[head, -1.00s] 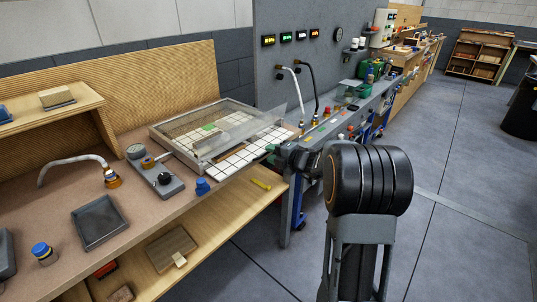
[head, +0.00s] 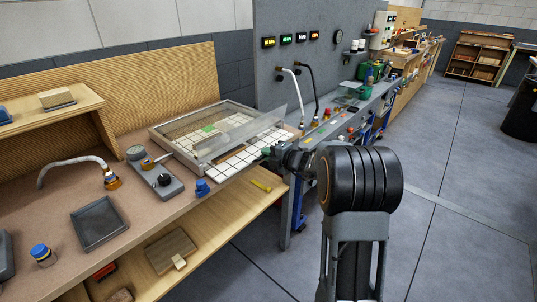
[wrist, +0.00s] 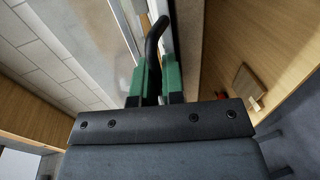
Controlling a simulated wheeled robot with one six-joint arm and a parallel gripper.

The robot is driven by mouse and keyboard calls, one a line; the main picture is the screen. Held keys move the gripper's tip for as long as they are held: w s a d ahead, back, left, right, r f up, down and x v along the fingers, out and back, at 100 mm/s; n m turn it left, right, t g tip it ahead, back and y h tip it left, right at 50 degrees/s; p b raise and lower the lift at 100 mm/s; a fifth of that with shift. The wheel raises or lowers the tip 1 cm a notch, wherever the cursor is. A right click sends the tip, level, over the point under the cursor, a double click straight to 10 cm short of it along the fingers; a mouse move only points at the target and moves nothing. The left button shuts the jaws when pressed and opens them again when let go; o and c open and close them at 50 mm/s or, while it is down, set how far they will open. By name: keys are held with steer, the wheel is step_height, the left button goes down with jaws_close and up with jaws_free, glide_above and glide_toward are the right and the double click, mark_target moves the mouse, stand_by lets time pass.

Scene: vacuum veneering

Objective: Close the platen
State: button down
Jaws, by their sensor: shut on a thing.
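The platen (head: 238,134) is a clear panel in a pale frame on the bench's right end. In the head view it stands tilted over a white-tiled bed (head: 232,158), partly raised. My gripper (head: 267,152) is at the near right edge of this unit, its fingers small and partly hidden by my arm there. In the wrist view the green-padded fingers (wrist: 157,82) are shut on a black curved handle (wrist: 156,36). The handle runs up from between the pads, beside a pale frame edge. Its lower end is hidden by the fingers.
A grey gauge block with a black knob (head: 163,180), a blue-topped fitting (head: 202,187) and a grey tray (head: 98,222) lie left on the bench. A yellow piece (head: 261,186) lies on the shelf below. The floor to the right is clear.

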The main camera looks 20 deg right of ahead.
mark_target(259, 148)
stand_by(0.3)
steer(key=w+a, duration=0.1)
steer(key=w, duration=0.1)
steer(key=w+a+p, duration=0.1)
steer(key=shift+w+r+p, duration=0.1)
steer(key=shift+w+p, duration=0.2)
steer(key=shift+w, duration=0.1)
steer(key=c, duration=1.3)
jaws_free()
steer(key=shift+o, duration=0.2)
steer(key=shift+s, duration=0.1)
